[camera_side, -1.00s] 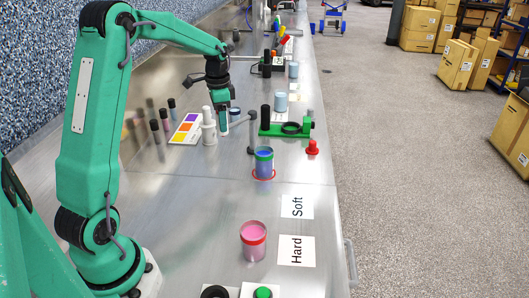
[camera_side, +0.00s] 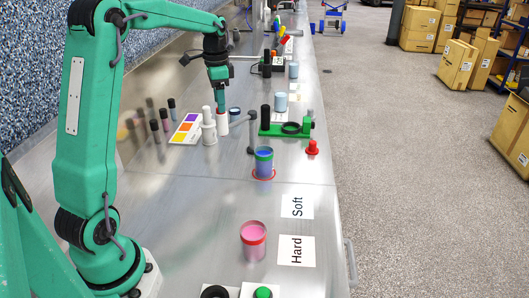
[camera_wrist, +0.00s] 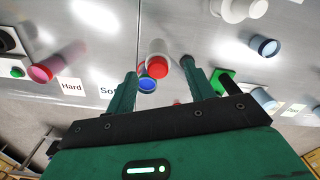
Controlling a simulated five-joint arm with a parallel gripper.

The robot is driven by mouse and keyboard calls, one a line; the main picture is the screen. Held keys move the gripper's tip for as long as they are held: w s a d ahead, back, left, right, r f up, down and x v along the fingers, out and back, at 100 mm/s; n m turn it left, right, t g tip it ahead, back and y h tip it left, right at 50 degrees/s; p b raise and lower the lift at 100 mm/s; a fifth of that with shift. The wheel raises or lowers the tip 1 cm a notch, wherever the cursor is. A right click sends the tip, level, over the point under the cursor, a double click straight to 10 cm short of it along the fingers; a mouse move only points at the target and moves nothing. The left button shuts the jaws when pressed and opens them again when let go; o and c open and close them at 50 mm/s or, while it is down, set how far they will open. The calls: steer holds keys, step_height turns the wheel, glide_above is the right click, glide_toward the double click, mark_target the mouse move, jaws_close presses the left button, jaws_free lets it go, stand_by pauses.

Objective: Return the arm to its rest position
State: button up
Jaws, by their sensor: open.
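My gripper (camera_side: 219,98) points down over the bench, beside the white post (camera_side: 208,127). In the wrist view its two green fingers (camera_wrist: 160,80) stand wide apart. A short white cylinder with a red end (camera_wrist: 157,67) shows between the fingers there, not visibly touching either. In the side view a white cylinder (camera_side: 222,124) stands just below the fingertips, with red showing above it; the exact gap cannot be told.
A green fixture (camera_side: 285,129) is right of my gripper; dark-capped vials (camera_side: 154,132) stand left.

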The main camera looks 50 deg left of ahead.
steer(key=shift+r, duration=0.6)
steer(key=shift+d+r, duration=0.15)
steer(key=shift+d, duration=0.05)
steer(key=s+d+r+n+t, duration=0.15)
steer(key=s+d+r, duration=0.25)
steer(key=d, duration=0.4)
steer(key=s+d+f+n+t, duration=0.2)
steer(key=s+d+n+t, duration=0.1)
steer(key=s+d, duration=1.1)
steer(key=shift+s+f+t, duration=0.4)
steer(key=shift+s+t, duration=0.15)
steer(key=shift+s, duration=0.4)
